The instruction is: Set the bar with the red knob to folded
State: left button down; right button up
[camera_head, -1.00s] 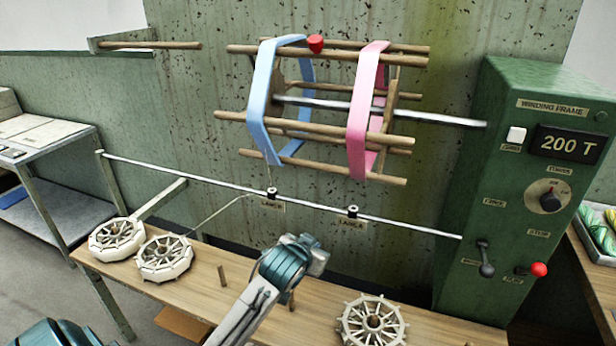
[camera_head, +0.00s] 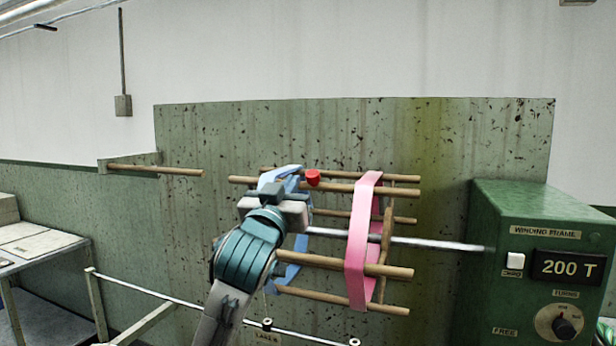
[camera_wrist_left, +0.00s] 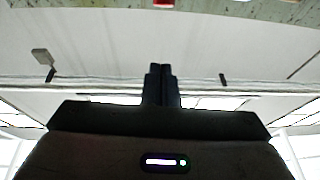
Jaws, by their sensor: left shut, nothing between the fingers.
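The reel of wooden bars stands in front of the green speckled panel. A red knob (camera_head: 313,177) sits at its top, on an upper bar (camera_head: 400,191); a sliver of red also shows at the top edge of the left wrist view (camera_wrist_left: 163,3). A blue skein (camera_head: 292,272) and a pink skein (camera_head: 358,250) loop around the bars. My left gripper (camera_head: 290,196) is in front of the blue skein, left of and a little below the knob. Its fingers (camera_wrist_left: 161,70) are together and empty. It hides part of the blue skein and bars. Whether it touches them I cannot tell.
The green winding frame box (camera_head: 500,250) stands at the right, with a display reading 200 T and a dial (camera_head: 560,322). A metal shaft (camera_head: 450,244) joins reel and box. A wooden peg (camera_head: 155,170) sticks out at the left. A thin rail (camera_head: 180,302) runs below.

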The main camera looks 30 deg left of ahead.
aim_at(309, 176)
pick_arm(q)
jog(key=shift+w, duration=0.1)
jog(key=w+a+p, duration=0.1)
jog(key=w, duration=0.2)
jog(key=w+a+p, duration=0.1)
jog(key=w+p, duration=0.1)
jog(key=w, duration=0.2)
jog(key=w+a+p, duration=0.1)
jog(key=w+p, duration=0.1)
jog(key=w, duration=0.2)
jog(key=shift+a, duration=0.25)
